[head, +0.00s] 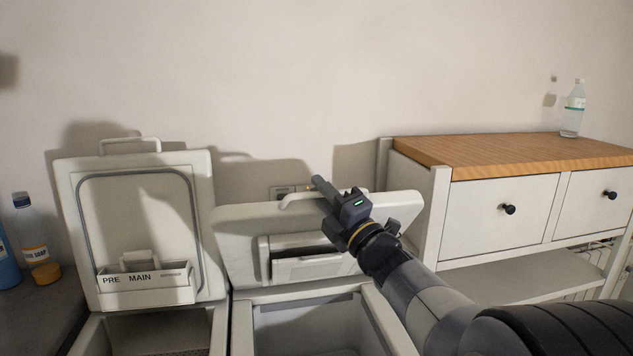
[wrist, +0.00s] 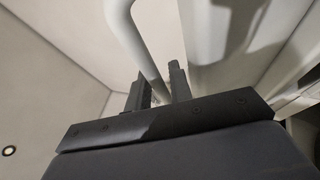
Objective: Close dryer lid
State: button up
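The dryer is the right-hand toploader, with its rim (head: 380,318) and open drum well in view. Its lid (head: 240,225) is partly open and tilts forward over the opening. A filter panel (head: 305,268) is on the lid's inner face. The lid's pale bar handle (head: 297,197) is at its top edge, partly hidden by my gripper (head: 322,187). In the wrist view the handle (wrist: 122,22) runs down between the two fingers of my gripper (wrist: 160,88). Both fingers appear close against the bar.
The washer's lid (head: 138,215) stands open on the left, with a PRE/MAIN drawer. Bottles (head: 35,245) stand on a dark counter at far left. A wood-topped cabinet (head: 520,149) with a clear bottle (head: 573,110) stands right. The wall is close behind.

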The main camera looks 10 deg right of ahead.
jog(key=shift+x, duration=0.8)
jog(key=shift+c, duration=0.4)
grip_shut()
